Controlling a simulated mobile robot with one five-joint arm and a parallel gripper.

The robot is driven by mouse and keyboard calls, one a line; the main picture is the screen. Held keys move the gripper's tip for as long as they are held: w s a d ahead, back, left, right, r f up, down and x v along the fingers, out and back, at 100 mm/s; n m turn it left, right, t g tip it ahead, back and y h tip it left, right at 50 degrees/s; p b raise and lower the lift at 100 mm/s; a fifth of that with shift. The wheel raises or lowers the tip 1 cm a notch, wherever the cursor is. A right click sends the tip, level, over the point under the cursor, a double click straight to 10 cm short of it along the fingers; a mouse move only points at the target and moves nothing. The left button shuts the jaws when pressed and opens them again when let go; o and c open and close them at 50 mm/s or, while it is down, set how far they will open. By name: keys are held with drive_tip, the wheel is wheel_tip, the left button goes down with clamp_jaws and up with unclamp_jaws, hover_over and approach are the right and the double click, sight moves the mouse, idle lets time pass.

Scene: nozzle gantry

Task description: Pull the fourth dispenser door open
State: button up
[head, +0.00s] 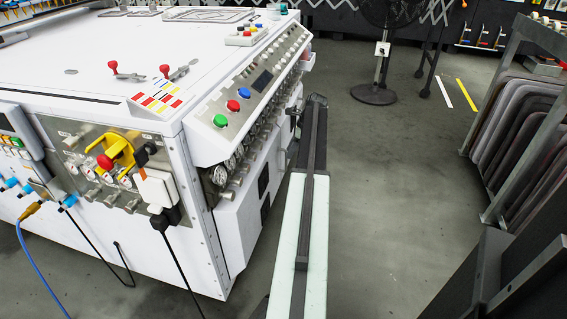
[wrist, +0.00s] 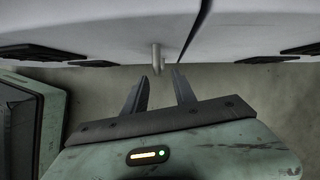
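In the wrist view my gripper (wrist: 161,77) is open, with its two dark fingers apart and nothing held between them. A short pale peg-like handle (wrist: 156,56) stands out from a white panel (wrist: 90,22) just ahead of the fingertips, roughly in line with the gap between them. A dark seam separates this panel from a second white panel (wrist: 250,25) on the right. I cannot tell which panel is the fourth dispenser door. In the head view my arm reaches forward along the right side of the white machine (head: 120,75); the fingers cannot be made out there.
The machine's sloped control panel (head: 262,85) with coloured buttons and gauges overhangs close left of my arm. A fan (head: 376,95) stands farther back. A rack of dark panels (head: 515,125) stands at the right. The grey floor between is clear.

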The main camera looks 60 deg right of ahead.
drive_tip(key=b, duration=0.4)
hover_over(286, 171)
drive_tip(key=f, duration=0.5)
drive_tip(key=shift+w+d+f, duration=0.1)
drive_tip(key=shift+w+d, duration=0.05)
drive_tip(key=shift+d, duration=0.1)
clamp_jaws()
idle(0.5)
